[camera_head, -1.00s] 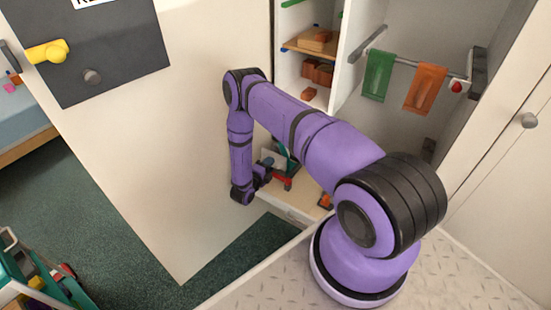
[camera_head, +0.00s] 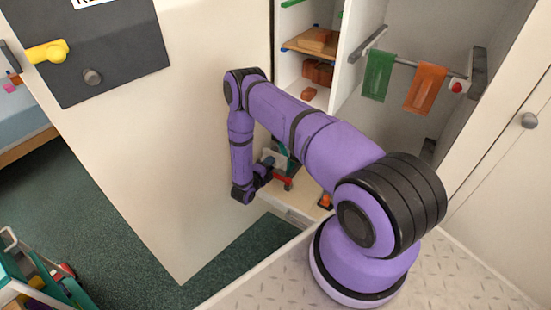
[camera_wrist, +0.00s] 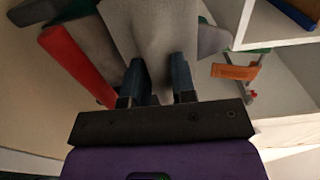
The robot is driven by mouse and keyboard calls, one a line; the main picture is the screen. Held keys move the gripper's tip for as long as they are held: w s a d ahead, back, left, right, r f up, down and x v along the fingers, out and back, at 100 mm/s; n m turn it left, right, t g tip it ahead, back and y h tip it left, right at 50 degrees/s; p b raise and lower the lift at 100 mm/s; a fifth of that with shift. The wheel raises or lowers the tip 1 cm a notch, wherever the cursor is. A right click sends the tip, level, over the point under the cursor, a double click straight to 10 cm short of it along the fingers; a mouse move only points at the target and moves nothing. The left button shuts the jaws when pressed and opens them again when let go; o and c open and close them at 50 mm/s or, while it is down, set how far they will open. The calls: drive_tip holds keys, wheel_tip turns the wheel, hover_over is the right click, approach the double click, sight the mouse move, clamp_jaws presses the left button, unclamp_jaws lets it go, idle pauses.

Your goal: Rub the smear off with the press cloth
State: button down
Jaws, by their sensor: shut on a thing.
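My gripper (camera_wrist: 160,78) is shut on a flat pale grey piece (camera_wrist: 152,30) that spreads out beyond the fingertips in the wrist view; I take it to be the press cloth. In the head view my gripper (camera_head: 263,174) is at the end of the arm, low over the pale shelf or worktop, and partly hidden by my wrist. A small grey-white patch (camera_head: 272,158) shows beside it. I cannot make out the smear in either view.
A red bar (camera_wrist: 76,62) lies left of the fingers in the wrist view. Green (camera_head: 379,75) and orange (camera_head: 426,87) cloths hang on a rail at right. Shelves with an orange block (camera_head: 318,72) stand behind. A tall pale panel (camera_head: 190,120) rises left of my arm.

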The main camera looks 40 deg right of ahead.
drive_tip(key=shift+w+d, duration=0.25)
drive_tip(key=shift+d, duration=0.45)
idle(1.4)
drive_tip(key=shift+w+a, duration=0.25)
drive_tip(key=shift+w, duration=0.45)
drive_tip(key=shift+s, duration=0.1)
drive_tip(key=shift+s+d, duration=0.25)
drive_tip(key=shift+s, duration=0.4)
drive_tip(key=shift+s+d, duration=0.25)
drive_tip(key=shift+s, duration=0.4)
drive_tip(key=shift+w, duration=0.1)
